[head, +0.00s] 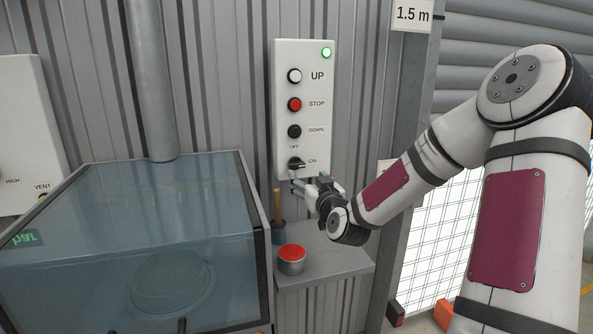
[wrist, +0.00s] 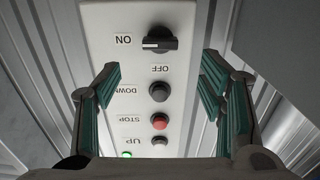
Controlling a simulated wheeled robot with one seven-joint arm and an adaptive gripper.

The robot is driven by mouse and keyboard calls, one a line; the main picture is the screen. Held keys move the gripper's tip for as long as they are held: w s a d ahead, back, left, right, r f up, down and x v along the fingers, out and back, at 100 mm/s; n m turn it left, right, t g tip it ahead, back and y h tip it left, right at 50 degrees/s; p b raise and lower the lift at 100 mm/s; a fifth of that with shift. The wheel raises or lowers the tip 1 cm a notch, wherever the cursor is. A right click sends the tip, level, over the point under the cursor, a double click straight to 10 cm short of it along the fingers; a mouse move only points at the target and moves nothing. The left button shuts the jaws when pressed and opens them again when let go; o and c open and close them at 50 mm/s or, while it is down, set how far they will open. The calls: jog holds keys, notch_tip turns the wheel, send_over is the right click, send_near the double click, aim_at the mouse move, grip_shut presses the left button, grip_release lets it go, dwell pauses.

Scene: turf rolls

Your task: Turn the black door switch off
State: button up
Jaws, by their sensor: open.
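The black door switch (head: 296,164) is a rotary knob at the bottom of a white control panel (head: 287,60). In the wrist view, which shows the panel upside down, the knob (wrist: 160,41) has its white pointer line toward the ON label. The OFF label lies above the knob in the head view. My gripper (head: 303,184) is just below and in front of the switch. In the wrist view my gripper (wrist: 160,84) is open and empty, its teal-padded fingers apart on either side of the panel. The knob is beyond the fingertips, and no contact shows.
Above the switch are the DOWN button (head: 294,131), the red STOP button (head: 294,105), the UP button (head: 294,76) and a lit green lamp (head: 326,53). Below, a grey shelf (head: 335,262) holds a red-topped button (head: 291,259). A glass-covered box (head: 110,220) stands left.

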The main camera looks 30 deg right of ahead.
aim_at(298, 166)
jog(key=x, duration=0.9)
jog(key=shift+w+d+f+b, duration=0.1)
jog(key=shift+w+b, duration=0.25)
jog(key=shift+b, duration=0.05)
jog(key=c, duration=1.2)
